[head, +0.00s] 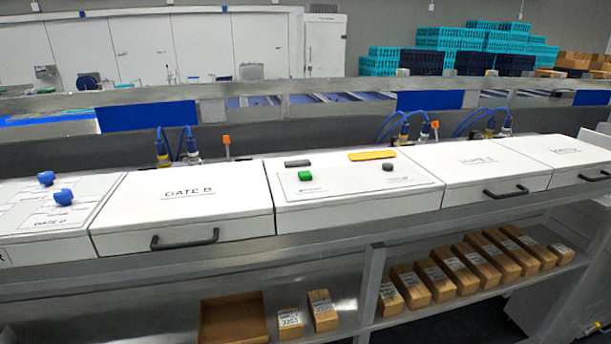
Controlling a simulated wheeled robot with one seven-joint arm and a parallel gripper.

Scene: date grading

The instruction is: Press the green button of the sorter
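The green button (305,176) is a small block on the top of a white control box (345,209) in the middle of the head view. A dark grey bar (297,163) lies behind it, and a yellow bar (372,155) lies behind and to the right. A dark grey knob or button (388,167) sits to the right of the green one. Small labels are printed beside the buttons, too small to read. Nothing covers the green button. My gripper is not in view.
White lidded boxes with black handles flank the control box, one marked GATE B (180,203). Two blue knobs (63,197) stand on the far-left panel. Blue cables (404,124) rise behind. Cardboard boxes (437,281) line the lower shelf (345,327). Teal crates (445,38) are stacked far back.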

